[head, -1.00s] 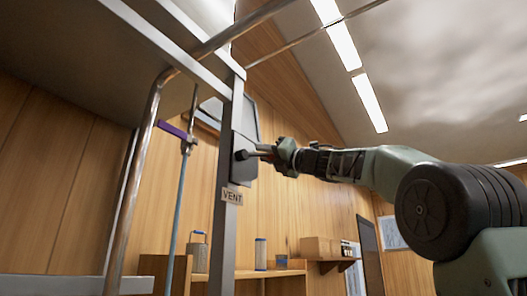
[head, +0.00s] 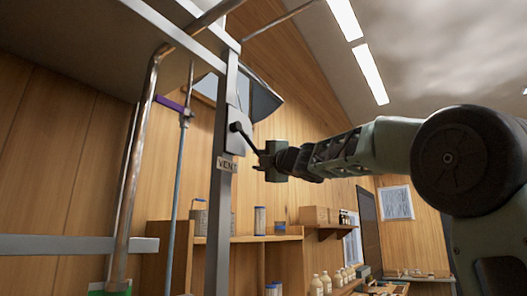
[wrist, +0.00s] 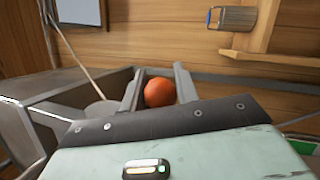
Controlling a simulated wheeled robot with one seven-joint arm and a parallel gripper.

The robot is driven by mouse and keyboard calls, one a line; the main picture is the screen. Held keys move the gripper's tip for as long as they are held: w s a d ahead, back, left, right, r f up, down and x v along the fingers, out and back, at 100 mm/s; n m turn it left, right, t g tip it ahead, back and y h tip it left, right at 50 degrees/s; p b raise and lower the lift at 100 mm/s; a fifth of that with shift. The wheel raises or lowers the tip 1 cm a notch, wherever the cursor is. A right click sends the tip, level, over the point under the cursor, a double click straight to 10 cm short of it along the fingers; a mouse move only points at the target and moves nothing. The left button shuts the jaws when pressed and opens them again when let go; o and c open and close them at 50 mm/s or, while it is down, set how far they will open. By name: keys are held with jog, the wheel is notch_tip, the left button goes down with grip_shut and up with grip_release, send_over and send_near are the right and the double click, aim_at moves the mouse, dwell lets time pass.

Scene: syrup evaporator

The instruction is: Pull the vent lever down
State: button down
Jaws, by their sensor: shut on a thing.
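The vent lever (head: 245,140) is a dark bar that pivots on a plate on the grey metal post, above the VENT label (head: 226,163). It slants down to the right from its pivot. My gripper (head: 263,163) is at its outer end, lower than the pivot and right of the post. In the wrist view an orange-red ball knob (wrist: 158,92) sits between the two fingers of my gripper (wrist: 157,76), which are shut on it. In the head view my gripper hides the knob.
The grey post (head: 219,215) stands just left of my gripper. A pipe (head: 137,170) and a thin rod with a purple handle (head: 170,104) are farther left. A wooden shelf (head: 268,239) with canisters is behind and below. The space right of the lever is free apart from my arm.

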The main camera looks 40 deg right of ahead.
jog(key=shift+s+a+f+m+h, duration=0.1)
jog(key=shift+a+f+m+h, duration=0.25)
jog(key=shift+f+m, duration=0.35)
jog(key=c, duration=1.1)
grip_release()
